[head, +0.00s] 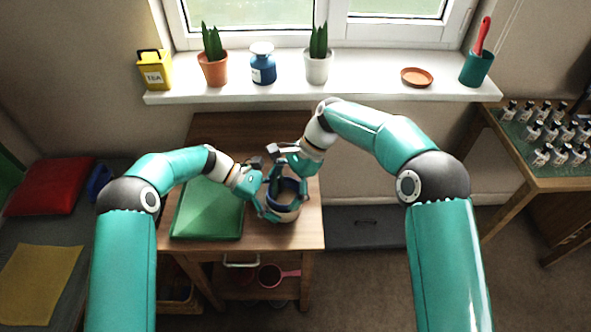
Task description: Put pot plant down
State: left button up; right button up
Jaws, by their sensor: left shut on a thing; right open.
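A pot plant (285,212), a pale pot with a dark blue band, is at the right front part of the wooden table (225,128). Green leaf shows above it, partly hidden by my grippers. My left gripper (266,204) is shut on the pot from its left side. My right gripper (281,163) is open, just behind and above the pot. I cannot tell whether the pot's base touches the table top.
The windowsill (360,85) holds a terracotta-potted plant (213,70), a blue jar (263,68), a white-potted plant (318,66), an orange saucer (417,77) and a green cup (477,68). Small bottles (545,130) stand on the right table.

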jog(key=v, duration=1.2)
jog(key=shift+r, duration=0.25)
pick_arm(q)
jog(key=o, duration=0.5)
jog(key=shift+a, duration=0.15)
